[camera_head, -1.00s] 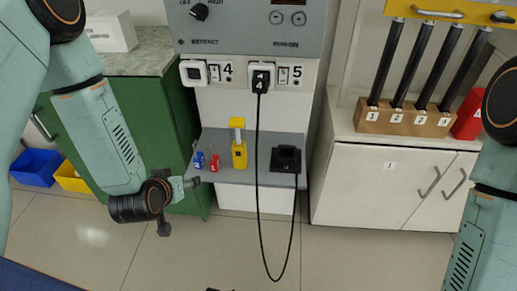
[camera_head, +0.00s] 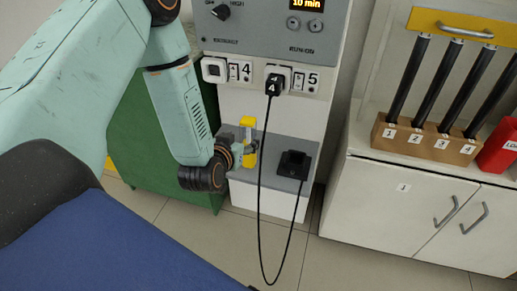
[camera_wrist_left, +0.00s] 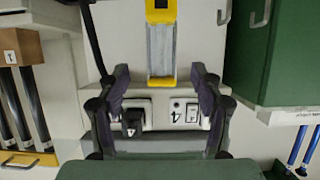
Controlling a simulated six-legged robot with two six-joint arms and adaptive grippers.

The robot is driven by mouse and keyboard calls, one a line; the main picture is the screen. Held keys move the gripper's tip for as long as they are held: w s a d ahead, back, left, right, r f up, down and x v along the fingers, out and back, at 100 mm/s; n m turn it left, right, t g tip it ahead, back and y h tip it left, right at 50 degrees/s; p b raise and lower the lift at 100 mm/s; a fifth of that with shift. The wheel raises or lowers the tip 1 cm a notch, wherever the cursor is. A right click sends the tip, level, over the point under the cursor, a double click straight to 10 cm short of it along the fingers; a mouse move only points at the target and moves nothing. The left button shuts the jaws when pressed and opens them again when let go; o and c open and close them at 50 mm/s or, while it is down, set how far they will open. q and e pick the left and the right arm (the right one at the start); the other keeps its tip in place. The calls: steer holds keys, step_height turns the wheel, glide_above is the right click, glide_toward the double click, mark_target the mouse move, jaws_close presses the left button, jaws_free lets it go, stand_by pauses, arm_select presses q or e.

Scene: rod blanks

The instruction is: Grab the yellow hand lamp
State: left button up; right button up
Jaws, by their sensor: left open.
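The yellow hand lamp (camera_head: 250,160) stands upright on the grey shelf below the sockets, partly hidden by my left gripper (camera_head: 249,147). In the left wrist view the lamp (camera_wrist_left: 160,50), yellow with a pale grey middle section, shows at the top centre. There my left gripper (camera_wrist_left: 160,75) is open, with one dark finger on each side of the lamp's line and visible gaps to it. I cannot tell how deep the lamp lies between the fingers. My right gripper is not in view.
A black cable hangs from the plug (camera_head: 273,86) just right of the lamp to the black holder (camera_head: 293,165) on the shelf. A green cabinet (camera_head: 150,150) stands left. A wooden block (camera_head: 425,140) with numbered black rods and a red box (camera_head: 498,147) are right.

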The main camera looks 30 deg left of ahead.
mark_target(246, 134)
arm_select(q)
steer(key=shift+w+a+f, duration=0.2)
steer(key=shift+w, duration=0.45)
steer(key=b+x, duration=0.1)
steer(key=x, duration=0.1)
steer(key=b+x, duration=0.1)
steer(key=x, duration=0.2)
steer(key=shift+w+a+f+b, duration=0.1)
steer(key=shift+a+f+b, duration=0.1)
steer(key=shift+f+b, duration=0.15)
steer(key=shift+w, duration=0.4)
steer(key=shift+a, duration=0.1)
jaws_close()
steer(key=shift+r, duration=0.1)
